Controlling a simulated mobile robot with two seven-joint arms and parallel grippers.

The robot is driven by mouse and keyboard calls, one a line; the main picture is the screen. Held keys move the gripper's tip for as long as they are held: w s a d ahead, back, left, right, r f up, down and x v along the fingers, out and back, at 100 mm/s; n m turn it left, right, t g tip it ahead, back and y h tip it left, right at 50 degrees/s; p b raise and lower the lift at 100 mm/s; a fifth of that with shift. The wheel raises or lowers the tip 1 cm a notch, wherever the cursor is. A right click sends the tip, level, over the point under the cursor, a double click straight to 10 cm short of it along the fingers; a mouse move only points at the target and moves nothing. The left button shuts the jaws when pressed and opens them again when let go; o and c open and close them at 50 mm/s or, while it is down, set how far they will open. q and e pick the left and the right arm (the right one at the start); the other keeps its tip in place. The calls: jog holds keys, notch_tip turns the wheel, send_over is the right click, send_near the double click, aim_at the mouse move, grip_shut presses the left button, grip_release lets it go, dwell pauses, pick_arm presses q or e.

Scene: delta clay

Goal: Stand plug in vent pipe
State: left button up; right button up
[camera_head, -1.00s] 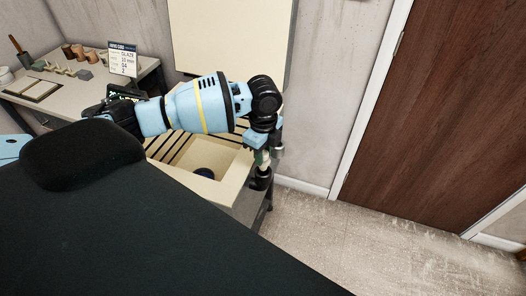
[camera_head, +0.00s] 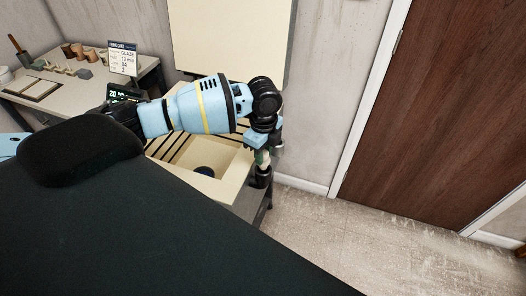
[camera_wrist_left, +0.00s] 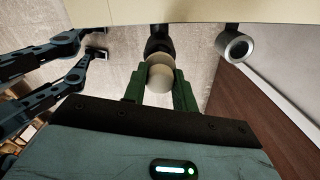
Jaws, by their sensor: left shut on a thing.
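My left gripper (camera_head: 262,153) reaches down past the right edge of the cream bench top. In the left wrist view its green fingers (camera_wrist_left: 160,92) are shut on a pale, rounded plug (camera_wrist_left: 160,73). The plug also shows as a small pale patch in the head view (camera_head: 262,158). A black part (camera_wrist_left: 158,42) lies directly beyond the plug, and it also shows below the plug in the head view (camera_head: 263,176). I cannot tell whether it is the vent pipe, or whether the plug sits in it. My right gripper is not in view.
An open-ended grey tube (camera_wrist_left: 236,46) is at the bench's edge, right of the plug. The cream bench top (camera_head: 235,165) has a square recess and dark slots. A side table (camera_head: 45,105) with small pots stands at left. The floor at right is clear.

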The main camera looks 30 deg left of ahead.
pick_arm(q)
jog(key=shift+f, duration=0.3)
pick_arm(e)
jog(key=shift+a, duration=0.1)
pick_arm(q)
jog(key=shift+f, duration=0.55)
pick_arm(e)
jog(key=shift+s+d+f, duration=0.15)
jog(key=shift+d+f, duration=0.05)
pick_arm(q)
jog(key=shift+f, duration=0.25)
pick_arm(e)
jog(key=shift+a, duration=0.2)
pick_arm(q)
jog(key=shift+f, duration=0.55)
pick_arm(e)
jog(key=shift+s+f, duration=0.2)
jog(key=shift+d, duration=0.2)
pick_arm(q)
jog(key=o, duration=1)
jog(key=shift+o, duration=0.2)
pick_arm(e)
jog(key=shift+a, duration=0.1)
